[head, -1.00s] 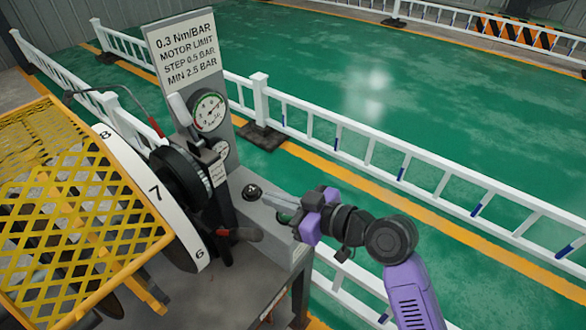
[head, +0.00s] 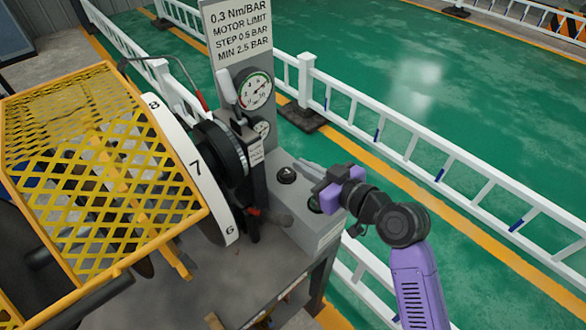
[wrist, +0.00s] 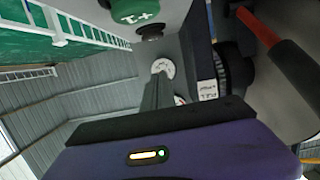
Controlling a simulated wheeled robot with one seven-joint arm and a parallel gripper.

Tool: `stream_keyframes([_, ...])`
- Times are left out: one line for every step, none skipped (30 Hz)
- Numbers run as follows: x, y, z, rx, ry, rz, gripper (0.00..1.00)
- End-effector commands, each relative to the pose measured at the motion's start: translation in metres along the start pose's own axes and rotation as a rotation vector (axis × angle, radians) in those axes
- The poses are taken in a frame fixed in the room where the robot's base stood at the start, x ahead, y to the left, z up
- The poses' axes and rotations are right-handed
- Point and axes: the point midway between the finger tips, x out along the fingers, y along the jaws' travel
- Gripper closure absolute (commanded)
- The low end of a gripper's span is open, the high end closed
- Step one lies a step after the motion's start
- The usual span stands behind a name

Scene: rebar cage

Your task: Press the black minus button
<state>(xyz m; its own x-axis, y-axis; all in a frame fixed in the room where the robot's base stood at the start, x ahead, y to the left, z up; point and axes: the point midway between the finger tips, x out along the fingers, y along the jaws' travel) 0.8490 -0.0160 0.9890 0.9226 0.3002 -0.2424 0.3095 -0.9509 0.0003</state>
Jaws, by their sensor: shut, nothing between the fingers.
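The black button (head: 287,175) sits on top of the grey control box (head: 325,232), at the foot of the gauge panel. A green button (head: 314,205) sits nearer on the same box, partly hidden by my gripper. My gripper (head: 305,169) is shut and empty, just right of the black button and seemingly above it; contact cannot be made out. In the wrist view the green button (wrist: 136,9) shows a plus mark at the top edge, with the dark button (wrist: 150,31) beyond it. The mark on the black button is too small to read.
A sign panel (head: 238,32) stands behind with a large gauge (head: 255,89) and a smaller gauge (head: 262,130). Left are a numbered white dial (head: 195,165) and a yellow mesh guard (head: 105,170). A red-tipped lever (head: 255,212) is close by. White railing (head: 420,135) runs behind.

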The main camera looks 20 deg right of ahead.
Motion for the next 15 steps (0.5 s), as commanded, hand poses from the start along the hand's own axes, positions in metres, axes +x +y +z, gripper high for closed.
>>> stream_keyframes([0.01,0.0,-0.002,0.001,0.0,-0.001,1.0])
stream_keyframes([0.017,0.0,-0.003,0.001,0.001,-0.001,1.0])
stream_keyframes([0.024,-0.001,-0.002,0.001,-0.001,-0.002,1.0])
stream_keyframes([0.03,0.0,-0.002,0.002,0.0,-0.002,1.0])
stream_keyframes([0.036,0.0,-0.003,0.002,0.001,-0.002,1.0])
stream_keyframes([0.043,-0.001,-0.002,0.002,-0.001,-0.002,1.0])
stream_keyframes([0.046,0.0,0.003,0.002,-0.003,-0.001,1.0])
stream_keyframes([0.046,0.0,0.01,0.003,-0.005,-0.001,1.0])
stream_keyframes([0.046,0.0,0.017,0.003,-0.005,0.0,1.0])
stream_keyframes([0.047,0.0,0.021,0.003,-0.004,0.0,1.0])
stream_keyframes([0.048,0.0,0.024,0.003,-0.004,0.0,1.0])
stream_keyframes([0.049,0.0,0.027,0.001,-0.003,0.0,1.0])
stream_keyframes([0.05,0.0,0.03,0.002,-0.002,0.0,1.0])
stream_keyframes([0.051,0.0,0.032,0.002,-0.001,0.0,1.0])
stream_keyframes([0.051,0.0,0.035,0.001,-0.001,0.0,1.0])
